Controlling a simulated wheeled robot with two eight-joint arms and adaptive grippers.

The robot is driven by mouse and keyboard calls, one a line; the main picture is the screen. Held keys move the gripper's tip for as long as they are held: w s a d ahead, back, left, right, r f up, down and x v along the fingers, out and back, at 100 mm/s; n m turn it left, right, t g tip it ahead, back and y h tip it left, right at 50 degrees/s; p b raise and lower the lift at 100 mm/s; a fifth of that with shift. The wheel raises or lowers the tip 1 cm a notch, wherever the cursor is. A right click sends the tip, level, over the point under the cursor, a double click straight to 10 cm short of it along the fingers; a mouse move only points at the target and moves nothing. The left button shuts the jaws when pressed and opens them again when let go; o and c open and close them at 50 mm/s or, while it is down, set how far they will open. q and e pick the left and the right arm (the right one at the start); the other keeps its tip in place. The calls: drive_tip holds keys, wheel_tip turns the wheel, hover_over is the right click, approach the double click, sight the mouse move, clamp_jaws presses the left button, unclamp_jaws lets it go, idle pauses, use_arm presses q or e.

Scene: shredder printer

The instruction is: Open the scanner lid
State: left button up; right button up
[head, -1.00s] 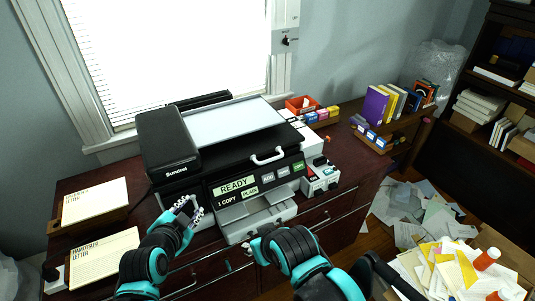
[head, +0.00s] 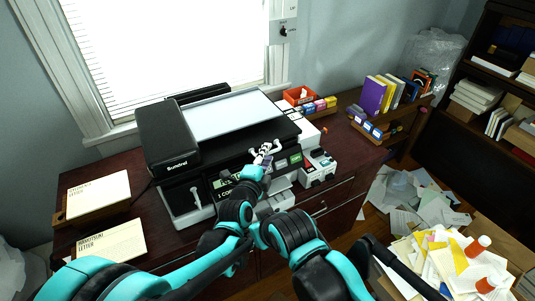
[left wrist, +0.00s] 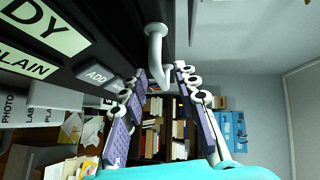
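The black scanner-printer (head: 178,166) stands on the dark wooden cabinet. Its lid, with a pale grey top panel (head: 232,115), lies flat. The white lid handle (left wrist: 155,45) is at the front; my gripper largely covers it in the head view. My left gripper (head: 264,154) is at the handle. In the left wrist view, its two padded fingers (left wrist: 161,75) are apart, with the handle between their tips; I see no clear grip. My right arm shows at the lower middle of the head view, but its gripper fingers are not visible.
Paper trays (head: 97,197) stand at the left of the cabinet. An orange box (head: 300,96), small boxes and books (head: 373,97) are at the back right. Loose papers (head: 410,205) cover the floor at the right. My left arm crosses in front of the printer.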

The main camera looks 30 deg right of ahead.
use_arm(q)
drive_tip(key=shift+w+d, duration=0.45)
drive_tip(key=shift+c, duration=0.3)
clamp_jaws()
